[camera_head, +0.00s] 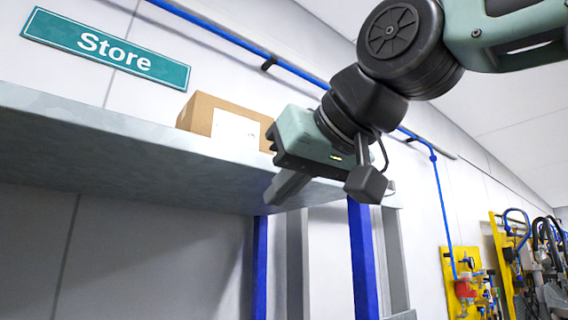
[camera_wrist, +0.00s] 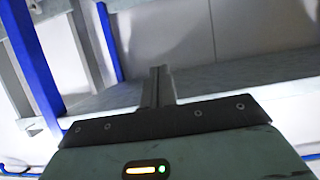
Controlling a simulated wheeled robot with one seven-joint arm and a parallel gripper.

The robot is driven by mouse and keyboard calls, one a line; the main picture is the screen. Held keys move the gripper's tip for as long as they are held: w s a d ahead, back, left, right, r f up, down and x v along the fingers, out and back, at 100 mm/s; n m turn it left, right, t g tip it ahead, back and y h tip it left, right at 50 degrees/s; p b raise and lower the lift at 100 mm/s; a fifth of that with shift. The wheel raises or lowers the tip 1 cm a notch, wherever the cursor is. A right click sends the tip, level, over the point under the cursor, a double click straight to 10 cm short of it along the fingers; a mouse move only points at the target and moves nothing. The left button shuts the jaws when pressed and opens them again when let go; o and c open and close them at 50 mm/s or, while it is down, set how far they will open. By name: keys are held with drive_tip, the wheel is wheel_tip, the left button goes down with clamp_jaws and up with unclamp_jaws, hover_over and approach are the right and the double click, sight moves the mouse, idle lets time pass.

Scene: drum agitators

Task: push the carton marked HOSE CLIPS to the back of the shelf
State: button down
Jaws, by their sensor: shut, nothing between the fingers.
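A brown cardboard carton (camera_head: 202,112) with a white label stands on the grey shelf (camera_head: 110,150) in the head view. The label's print is too small to read, so I cannot confirm HOSE CLIPS. My gripper (camera_head: 278,194) is to the right of the carton and lower in the picture, overlapping the shelf's front edge. Its body hides part of the carton's right side. In the wrist view the fingers (camera_wrist: 157,75) are together and empty, with a shelf surface (camera_wrist: 115,98) behind them. I cannot make out the carton in the wrist view.
Blue posts (camera_head: 362,260) stand under the shelf's right end. A blue pipe (camera_head: 240,42) runs along the wall above, beside a green Store sign (camera_head: 106,52). Yellow panels with equipment (camera_head: 462,285) are at the far right. The shelf left of the carton looks clear.

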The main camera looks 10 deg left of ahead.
drive_tip(key=t+y+p, duration=0.1)
drive_tip(key=y, duration=0.1)
approach(229, 137)
drive_tip(key=shift+w+d+r+p+x, duration=0.1)
drive_tip(key=shift+w+r+p+x, duration=0.2)
drive_tip(key=shift+p+x, duration=1.45)
drive_tip(key=shift+w+d+r+p+x, duration=0.15)
drive_tip(key=shift+r+p+x, duration=0.25)
drive_tip(key=shift+p+x, duration=1.4)
drive_tip(key=shift+w+r+p+x, duration=0.3)
drive_tip(key=shift+p+x, duration=0.4)
drive_tip(key=shift+x, duration=2.1)
drive_tip(key=shift+r+p+x, duration=0.25)
drive_tip(key=shift+p+x, duration=0.1)
drive_tip(key=shift+x, duration=0.9)
drive_tip(key=shift+w+a, duration=0.1)
drive_tip(key=shift+w, duration=0.05)
drive_tip(key=shift+w+a, duration=0.3)
drive_tip(key=shift+a, duration=0.05)
drive_tip(key=shift+r, duration=0.15)
drive_tip(key=shift+w+r+t, duration=0.1)
drive_tip(key=shift+r+t, duration=0.1)
drive_tip(key=shift+t, duration=0.1)
